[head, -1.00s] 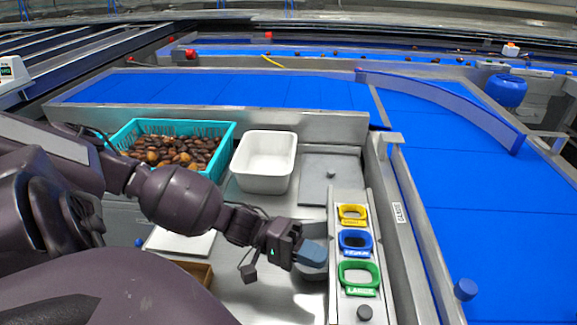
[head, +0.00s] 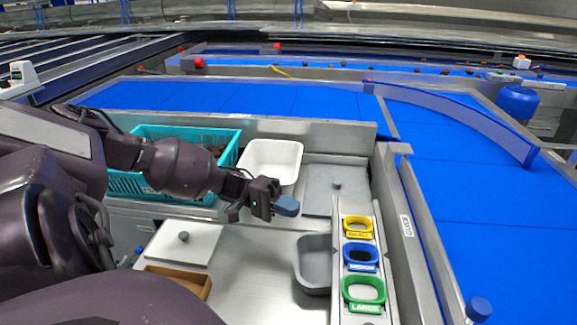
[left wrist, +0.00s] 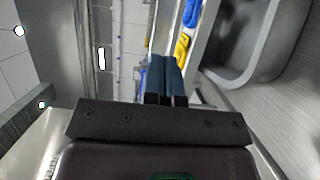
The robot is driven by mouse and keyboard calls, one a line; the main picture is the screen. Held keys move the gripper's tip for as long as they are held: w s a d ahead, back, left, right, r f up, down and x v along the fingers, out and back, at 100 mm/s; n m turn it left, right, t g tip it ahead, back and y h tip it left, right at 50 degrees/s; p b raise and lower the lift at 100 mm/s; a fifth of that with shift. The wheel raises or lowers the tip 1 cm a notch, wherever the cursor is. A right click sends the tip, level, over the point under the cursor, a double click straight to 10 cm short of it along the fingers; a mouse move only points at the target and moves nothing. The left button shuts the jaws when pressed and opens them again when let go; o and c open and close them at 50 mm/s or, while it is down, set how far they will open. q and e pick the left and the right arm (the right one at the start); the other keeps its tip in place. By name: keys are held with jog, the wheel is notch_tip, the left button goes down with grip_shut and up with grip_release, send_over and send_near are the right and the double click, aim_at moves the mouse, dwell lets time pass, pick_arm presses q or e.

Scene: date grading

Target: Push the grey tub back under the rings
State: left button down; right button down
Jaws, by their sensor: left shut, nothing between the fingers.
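The grey tub (head: 314,266) stands on the metal worktop, just left of the ring strip, and looks empty. The strip carries a yellow ring (head: 357,228), a blue ring (head: 361,256) and a green ring (head: 364,291). The tub's right side meets or runs close under the strip's edge; how far under is hidden. My left gripper (head: 288,206) is shut and empty, beyond the tub's far end and apart from it. In the left wrist view the shut fingers (left wrist: 167,78) point past the tub (left wrist: 232,62), which shows at upper right. My right gripper is not seen.
A white tub (head: 270,160) and a teal crate (head: 160,183) stand behind my left arm. A white lid-like plate (head: 184,243) and a brown wooden tray (head: 180,283) lie at the left. Bare worktop (head: 250,270) lies left of the grey tub.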

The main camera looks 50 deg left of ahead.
pick_arm(q)
jog(key=w+a, duration=0.1)
jog(key=a, duration=0.2)
jog(key=b, duration=0.3)
send_near(301, 236)
jog(key=x, duration=0.3)
jog(key=w+x, duration=0.1)
jog(key=x, duration=0.1)
jog(key=shift+a+f, duration=0.15)
jog(key=shift+f, duration=0.15)
jog(key=shift+s+d+r, duration=0.2)
jog(key=shift+s+d, duration=0.05)
jog(key=shift+d, duration=0.2)
jog(key=shift+s+d+r+p, duration=0.1)
jog(key=shift+s+d+p, duration=0.1)
jog(key=shift+d+p, duration=0.25)
jog(key=shift+s+d+r+p, duration=0.1)
jog(key=shift+s+d+p, duration=0.15)
jog(key=shift+d, duration=0.3)
jog(key=shift+s+d+f, duration=0.1)
jog(key=shift+d, duration=0.05)
jog(key=shift+f, duration=0.15)
